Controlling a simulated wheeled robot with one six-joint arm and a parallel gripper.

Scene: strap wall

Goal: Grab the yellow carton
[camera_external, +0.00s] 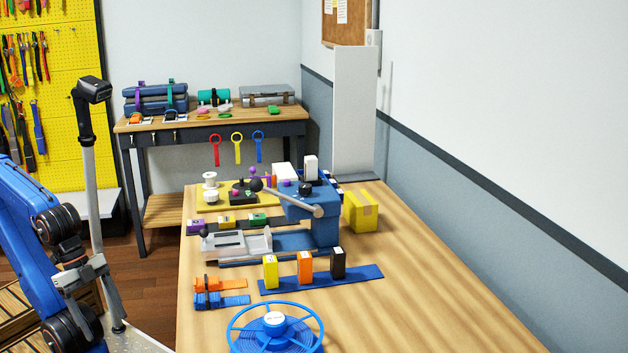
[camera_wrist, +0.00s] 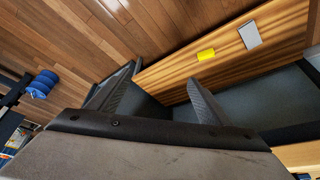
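A small upright yellow carton (camera_external: 270,271) stands at the left end of a blue strip (camera_external: 350,280) on the wooden workbench, beside an orange carton (camera_external: 305,267) and a black carton (camera_external: 338,262). A larger yellow box (camera_external: 361,212) with a tape band sits farther back, right of the blue press. My gripper (camera_wrist: 160,75) shows in the wrist view with its two fingers apart and nothing between them. My arm is at the left in the external view, away from the cartons.
A blue handwheel (camera_external: 275,330) lies at the bench front. Orange and blue straps (camera_external: 222,299) lie left of the cartons. A blue lever press (camera_external: 312,215) and a grey vise (camera_external: 235,243) stand behind. The right side of the bench (camera_external: 430,290) is clear.

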